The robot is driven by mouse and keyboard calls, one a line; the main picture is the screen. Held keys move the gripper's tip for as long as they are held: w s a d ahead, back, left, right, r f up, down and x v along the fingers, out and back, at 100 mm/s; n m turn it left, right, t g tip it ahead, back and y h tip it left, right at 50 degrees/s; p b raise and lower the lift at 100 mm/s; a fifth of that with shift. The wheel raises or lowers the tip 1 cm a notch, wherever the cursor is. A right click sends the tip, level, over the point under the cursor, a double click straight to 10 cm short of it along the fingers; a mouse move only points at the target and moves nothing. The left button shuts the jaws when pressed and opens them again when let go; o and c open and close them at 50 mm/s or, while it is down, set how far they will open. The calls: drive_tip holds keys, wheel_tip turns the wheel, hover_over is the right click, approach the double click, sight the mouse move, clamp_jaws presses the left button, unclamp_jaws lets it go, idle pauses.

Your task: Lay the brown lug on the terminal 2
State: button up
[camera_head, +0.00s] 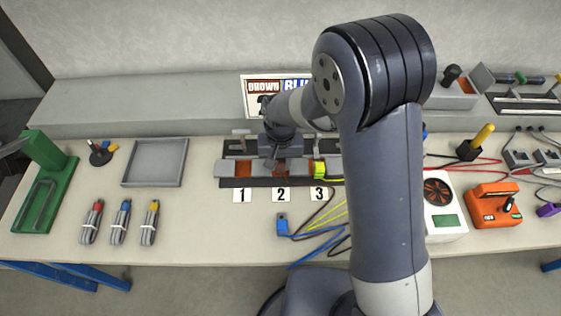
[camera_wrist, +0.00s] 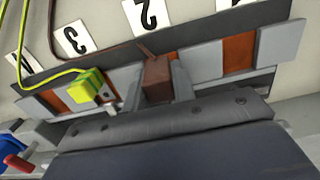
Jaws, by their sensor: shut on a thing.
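The brown lug (camera_wrist: 157,80) is held between the two fingers of my gripper (camera_wrist: 160,85), its brown wire running up and left over the strip. It is at terminal 2 (camera_wrist: 170,57) of the grey terminal strip, below the white label 2 (camera_wrist: 145,14). The lug hides most of that brown pad, and I cannot tell whether it touches it. In the head view my gripper (camera_head: 280,160) is over the strip (camera_head: 228,169), above label 2 (camera_head: 281,194). The yellow lug (camera_wrist: 88,83) is at terminal 3. The pad of terminal 1 (camera_wrist: 238,55) is bare.
A blue lug (camera_head: 282,224) lies on the table in front of the strip, among loose blue, yellow and black wires. A grey tray (camera_head: 155,162) and several markers lie left. A brown-and-blue sign (camera_head: 263,90) stands behind. A white device (camera_head: 440,225) is right.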

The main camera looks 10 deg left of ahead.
sight(281, 169)
drive_tip(key=shift+f+b, duration=1.4)
drive_tip(key=shift+f, duration=0.35)
drive_tip(key=o, duration=0.9)
drive_tip(key=shift+r, duration=0.1)
drive_tip(key=shift+o, duration=0.7)
wheel_tip(281, 169, up, 11)
drive_tip(key=shift+f+b, duration=0.15)
drive_tip(key=shift+b, duration=0.15)
drive_tip(key=shift+f, duration=0.1)
wheel_tip(281, 169, down, 10)
drive_tip(key=shift+f+p, duration=0.2)
drive_tip(key=shift+p, duration=0.2)
drive_tip(key=shift+r+p, duration=0.45)
